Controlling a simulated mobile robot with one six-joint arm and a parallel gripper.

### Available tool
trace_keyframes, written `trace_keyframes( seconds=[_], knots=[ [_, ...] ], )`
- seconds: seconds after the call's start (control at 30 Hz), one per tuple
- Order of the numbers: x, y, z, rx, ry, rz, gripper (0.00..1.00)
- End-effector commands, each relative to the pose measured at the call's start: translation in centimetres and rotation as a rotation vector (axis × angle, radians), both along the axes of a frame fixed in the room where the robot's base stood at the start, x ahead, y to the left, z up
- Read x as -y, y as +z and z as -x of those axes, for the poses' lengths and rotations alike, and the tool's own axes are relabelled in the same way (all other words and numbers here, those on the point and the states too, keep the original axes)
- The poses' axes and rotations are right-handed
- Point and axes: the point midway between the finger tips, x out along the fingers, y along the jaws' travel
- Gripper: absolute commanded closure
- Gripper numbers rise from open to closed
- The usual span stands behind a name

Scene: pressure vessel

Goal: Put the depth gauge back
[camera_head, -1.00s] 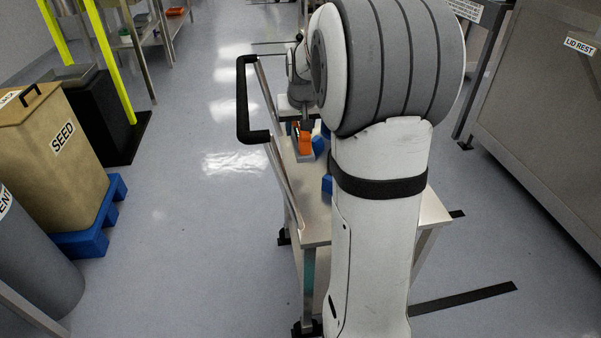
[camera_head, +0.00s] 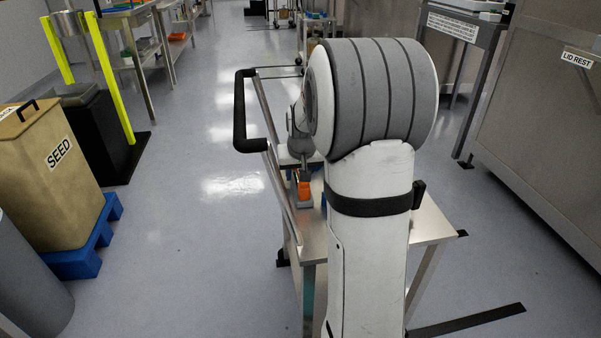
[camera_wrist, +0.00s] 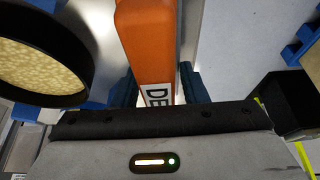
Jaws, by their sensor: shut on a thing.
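The depth gauge is an orange block-like piece (camera_wrist: 147,45) with a white label reading "DE" (camera_wrist: 157,95); the rest of the label is hidden. In the wrist view it stands between the two dark blue fingers of my gripper (camera_wrist: 157,88), which is shut on it. In the head view the orange gauge (camera_head: 304,190) shows small below my gripper (camera_head: 304,178), over the steel cart (camera_head: 312,240). My arm hides much of the cart. I cannot tell whether the gauge touches the cart top.
A round black-rimmed container of pale grains (camera_wrist: 38,62) is left of the gauge in the wrist view. The cart's black handle (camera_head: 240,110) rises at its left. A SEED bin (camera_head: 45,180) stands left, a LID REST unit (camera_head: 545,110) right. Open floor (camera_head: 190,250) lies left of the cart.

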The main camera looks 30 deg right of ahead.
Motion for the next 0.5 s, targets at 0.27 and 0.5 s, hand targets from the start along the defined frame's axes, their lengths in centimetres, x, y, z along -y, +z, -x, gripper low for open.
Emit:
trace_keyframes(
  seconds=[0.27,0.5],
  knots=[
    [0.03,-0.21,0.01,0.000,-0.001,0.000,0.44],
    [0.06,-0.20,0.02,0.000,-0.001,0.000,0.39]
  ],
)
